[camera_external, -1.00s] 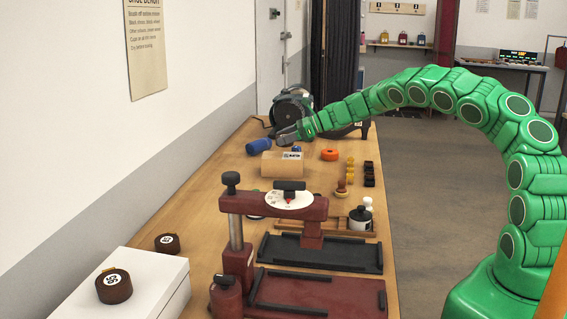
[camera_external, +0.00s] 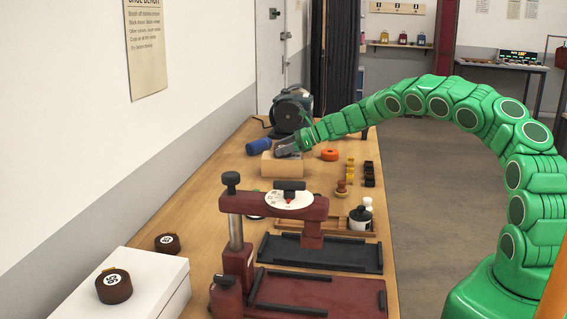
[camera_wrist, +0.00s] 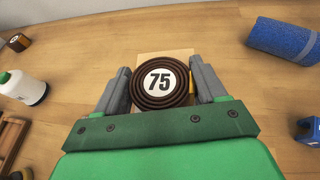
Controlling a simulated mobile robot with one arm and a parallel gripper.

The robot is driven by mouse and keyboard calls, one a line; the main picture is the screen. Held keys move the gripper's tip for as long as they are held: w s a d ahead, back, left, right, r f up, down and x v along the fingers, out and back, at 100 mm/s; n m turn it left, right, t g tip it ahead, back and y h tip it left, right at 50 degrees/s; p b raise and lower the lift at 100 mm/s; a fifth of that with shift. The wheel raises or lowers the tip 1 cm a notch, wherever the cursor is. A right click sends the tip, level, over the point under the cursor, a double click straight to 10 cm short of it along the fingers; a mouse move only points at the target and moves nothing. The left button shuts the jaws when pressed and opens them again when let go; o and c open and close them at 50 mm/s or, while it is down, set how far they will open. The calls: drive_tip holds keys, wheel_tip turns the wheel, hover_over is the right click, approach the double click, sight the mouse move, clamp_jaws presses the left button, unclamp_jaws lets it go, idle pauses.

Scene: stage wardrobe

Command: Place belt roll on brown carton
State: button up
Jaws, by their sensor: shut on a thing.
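My gripper (camera_wrist: 161,88) is shut on a dark brown coiled belt roll (camera_wrist: 147,95) marked 75, with a finger on each side of it. In the external view my gripper (camera_external: 285,147) is low at the brown carton (camera_external: 282,167), over its top, and hides the roll. In the wrist view the tan carton (camera_wrist: 165,56) shows behind the belt roll. I cannot tell whether the roll touches the carton.
A blue roll (camera_external: 258,146) lies just left of the carton, and an orange ring (camera_external: 330,154) lies to its right. A dark red press (camera_external: 275,205) stands nearer the camera. Other belt rolls sit on a white box (camera_external: 160,285) and on the bench (camera_external: 205,185).

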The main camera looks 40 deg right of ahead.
drive_tip(key=o, duration=1.1)
drive_tip(key=shift+f, duration=0.1)
drive_tip(key=v, duration=1.2)
